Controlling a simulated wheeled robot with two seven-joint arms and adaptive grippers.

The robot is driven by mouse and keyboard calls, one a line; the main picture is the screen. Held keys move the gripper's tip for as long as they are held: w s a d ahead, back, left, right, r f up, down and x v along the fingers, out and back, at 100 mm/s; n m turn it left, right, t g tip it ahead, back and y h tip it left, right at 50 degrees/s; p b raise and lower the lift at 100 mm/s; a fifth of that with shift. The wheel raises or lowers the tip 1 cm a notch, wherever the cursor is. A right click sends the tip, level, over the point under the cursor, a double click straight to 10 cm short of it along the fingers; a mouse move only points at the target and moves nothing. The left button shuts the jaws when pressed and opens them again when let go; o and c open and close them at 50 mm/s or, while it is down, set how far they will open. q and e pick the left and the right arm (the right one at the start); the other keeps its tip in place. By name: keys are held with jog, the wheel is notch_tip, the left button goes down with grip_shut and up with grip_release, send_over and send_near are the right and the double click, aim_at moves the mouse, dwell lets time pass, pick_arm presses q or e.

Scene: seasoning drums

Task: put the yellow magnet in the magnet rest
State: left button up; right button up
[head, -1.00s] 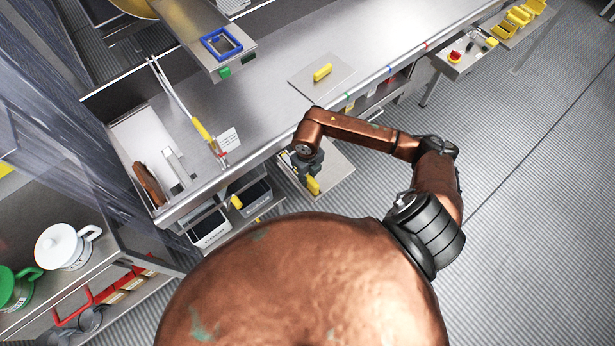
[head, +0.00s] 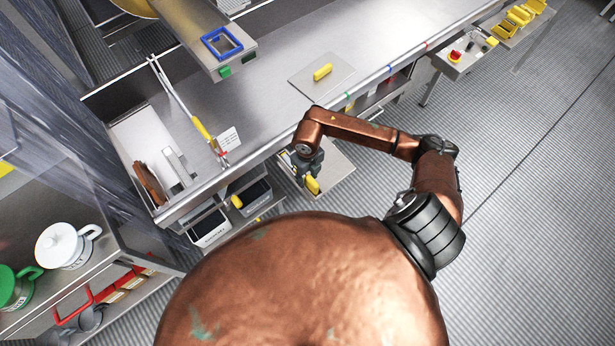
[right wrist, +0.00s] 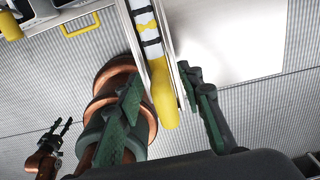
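A yellow bar (head: 322,72), which may be the magnet, lies on a square grey plate (head: 303,78) on the bench. A second yellow piece (head: 313,186) is at my right gripper (head: 309,172), beside a lower grey plate (head: 336,172). In the right wrist view this yellow piece (right wrist: 164,98) sits between the fingers of my right gripper (right wrist: 162,85), with gaps visible at its sides. Which plate is the magnet rest, I cannot tell. A small gripper, seemingly my left (right wrist: 62,128), shows with fingers apart in the right wrist view; it is hidden in the head view.
The steel bench (head: 270,50) has clear room around the upper plate. Grey bins (head: 210,230) hang below its front edge. A side cart with a white jug (head: 62,246) stands at the left. A red button (head: 456,56) is at the right.

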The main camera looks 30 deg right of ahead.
notch_tip(320, 180, up, 12)
jog(key=b, duration=0.1)
jog(key=shift+f, duration=0.15)
